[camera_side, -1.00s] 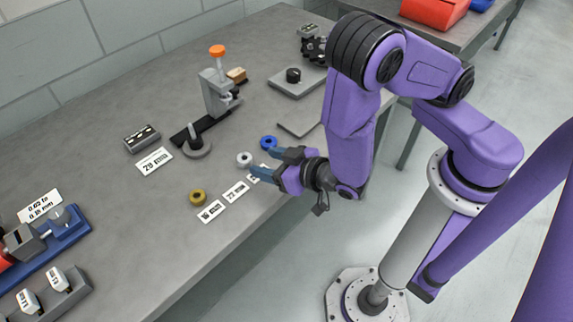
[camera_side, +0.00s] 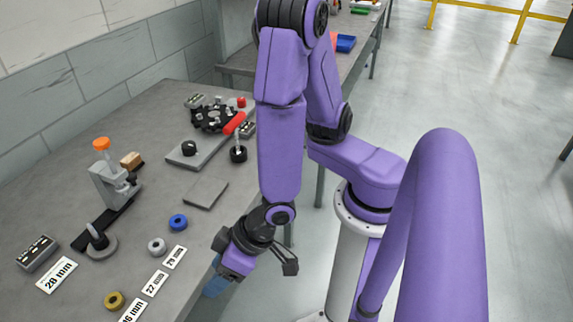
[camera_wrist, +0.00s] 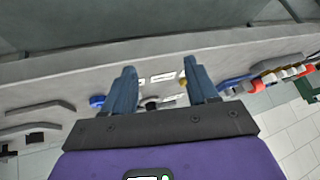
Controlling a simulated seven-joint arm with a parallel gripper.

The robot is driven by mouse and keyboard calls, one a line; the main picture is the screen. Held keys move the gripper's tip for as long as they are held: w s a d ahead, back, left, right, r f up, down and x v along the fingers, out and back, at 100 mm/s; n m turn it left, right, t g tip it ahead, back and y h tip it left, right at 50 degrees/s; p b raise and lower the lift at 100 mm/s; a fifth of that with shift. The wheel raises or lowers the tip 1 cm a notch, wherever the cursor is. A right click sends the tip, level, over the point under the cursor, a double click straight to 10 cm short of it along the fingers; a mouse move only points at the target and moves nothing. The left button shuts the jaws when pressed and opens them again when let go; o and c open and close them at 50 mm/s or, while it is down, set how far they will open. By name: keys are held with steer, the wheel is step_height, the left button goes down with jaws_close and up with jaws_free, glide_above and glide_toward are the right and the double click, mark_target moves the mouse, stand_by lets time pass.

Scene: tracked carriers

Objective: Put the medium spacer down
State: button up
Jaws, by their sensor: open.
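Three ring spacers lie flat on the grey bench in a row: a blue one (camera_side: 178,222), a silver one (camera_side: 157,246) in the middle, and a brass one (camera_side: 114,300). The silver ring, in the middle of the row, is likely the medium spacer. My gripper (camera_side: 214,288) is open and empty, apart from the spacers, at the bench's front edge. In the wrist view its two blue fingers (camera_wrist: 160,68) are spread, with the silver spacer (camera_wrist: 151,103) partly hidden between them and the blue spacer (camera_wrist: 97,101) left of them.
Size cards, including a 22 mm one (camera_side: 155,283), lie in front of the spacers.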

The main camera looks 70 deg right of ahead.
steer(key=s+d+r+n+g, duration=0.3)
steer(key=s+r+n+g, duration=0.2)
steer(key=s+r+g, duration=0.15)
steer(key=d+r+n+h, duration=0.1)
steer(key=d+r+n, duration=0.1)
steer(key=d+r, duration=0.2)
steer(key=d+r+n+h, duration=0.2)
steer(key=d+r, duration=0.2)
steer(key=d, duration=0.7)
steer(key=shift+s+n+t+h, duration=0.3)
steer(key=shift+s+n+t, duration=0.05)
steer(key=shift+n, duration=0.05)
